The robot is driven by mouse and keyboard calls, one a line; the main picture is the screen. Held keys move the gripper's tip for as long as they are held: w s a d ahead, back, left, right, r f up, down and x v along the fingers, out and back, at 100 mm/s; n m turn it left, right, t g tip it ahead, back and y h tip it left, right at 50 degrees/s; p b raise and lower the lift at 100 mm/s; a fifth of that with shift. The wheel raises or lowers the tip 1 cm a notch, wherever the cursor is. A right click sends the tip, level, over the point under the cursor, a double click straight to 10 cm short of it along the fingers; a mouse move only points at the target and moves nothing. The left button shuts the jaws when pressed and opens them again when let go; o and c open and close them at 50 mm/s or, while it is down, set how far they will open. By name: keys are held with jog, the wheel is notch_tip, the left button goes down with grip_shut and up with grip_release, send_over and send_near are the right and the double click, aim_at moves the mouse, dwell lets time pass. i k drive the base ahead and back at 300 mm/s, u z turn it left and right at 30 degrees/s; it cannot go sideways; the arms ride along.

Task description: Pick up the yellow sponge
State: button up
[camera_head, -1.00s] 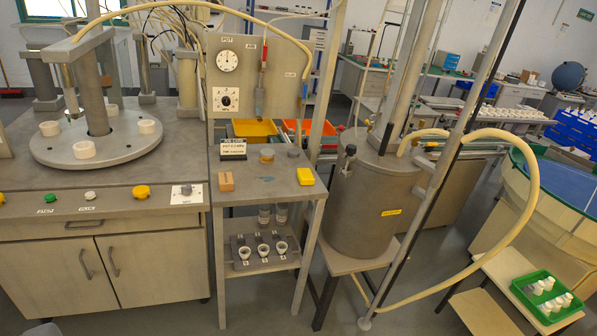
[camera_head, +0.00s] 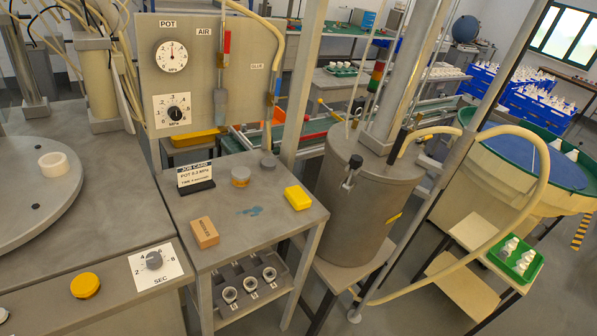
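The yellow sponge (camera_head: 298,197) is a small bright yellow block. It lies flat on the top of a small grey metal side table (camera_head: 290,228), near the table's right edge. Nothing covers it. My gripper does not show in the view, so its opening and its distance from the sponge cannot be seen.
On the same table are an orange-brown block (camera_head: 204,232), a job card (camera_head: 196,175), a round tin (camera_head: 240,177), a grey lid-like piece (camera_head: 268,160) and a blue smear. A grey pressure pot (camera_head: 365,210) with a pole and hose stands close on the right. A gauge panel (camera_head: 180,80) rises behind.

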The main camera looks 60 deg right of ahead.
aim_at(297, 197)
jog(key=z, duration=0.55)
jog(key=i, duration=1.1)
jog(key=z, duration=0.9)
jog(key=i, duration=0.3)
jog(key=z, duration=0.15)
jog(key=k, duration=0.75)
jog(key=z, duration=0.2)
jog(key=i, duration=0.75)
jog(key=u, duration=0.1)
